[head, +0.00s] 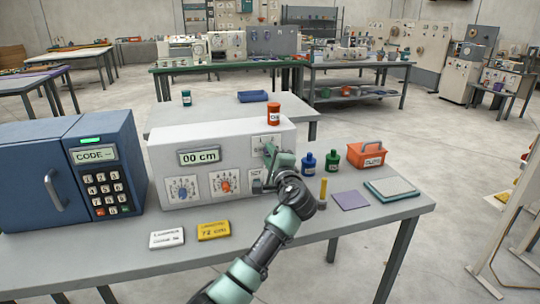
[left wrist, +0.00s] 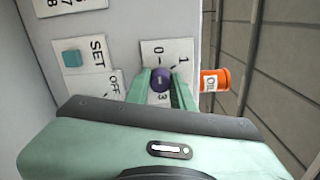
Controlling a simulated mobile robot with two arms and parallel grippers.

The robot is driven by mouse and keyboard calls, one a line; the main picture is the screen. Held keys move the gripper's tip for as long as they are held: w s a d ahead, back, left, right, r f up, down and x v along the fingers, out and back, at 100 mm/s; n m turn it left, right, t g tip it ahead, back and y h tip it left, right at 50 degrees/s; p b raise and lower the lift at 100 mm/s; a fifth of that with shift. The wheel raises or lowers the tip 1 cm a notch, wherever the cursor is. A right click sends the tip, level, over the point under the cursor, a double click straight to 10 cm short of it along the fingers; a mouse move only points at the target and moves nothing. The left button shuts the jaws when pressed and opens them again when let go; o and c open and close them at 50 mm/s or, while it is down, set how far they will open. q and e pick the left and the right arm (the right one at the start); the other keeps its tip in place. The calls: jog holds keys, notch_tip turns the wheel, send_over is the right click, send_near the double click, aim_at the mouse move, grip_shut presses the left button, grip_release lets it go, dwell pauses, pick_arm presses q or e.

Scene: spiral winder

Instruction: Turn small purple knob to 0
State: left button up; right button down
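In the head view my left gripper (head: 277,157) is at the right part of the white machine's front (head: 210,147) and hides the knob. My right gripper is not in view.
The machine has a display reading 00 cm (head: 199,157), a blue dial (head: 182,189) and an orange-red dial (head: 225,183). A SET button (left wrist: 72,58) is near the knob. An orange bottle (head: 273,113) stands on top. Blue (head: 309,163) and green (head: 332,161) bottles stand to the right.

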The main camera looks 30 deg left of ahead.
pick_arm(q)
jog(key=o, duration=0.3)
jog(key=v, duration=0.7)
jog(key=shift+s+d+b, duration=0.25)
jog(key=shift+s+b, duration=0.05)
jog(key=shift+b, duration=0.1)
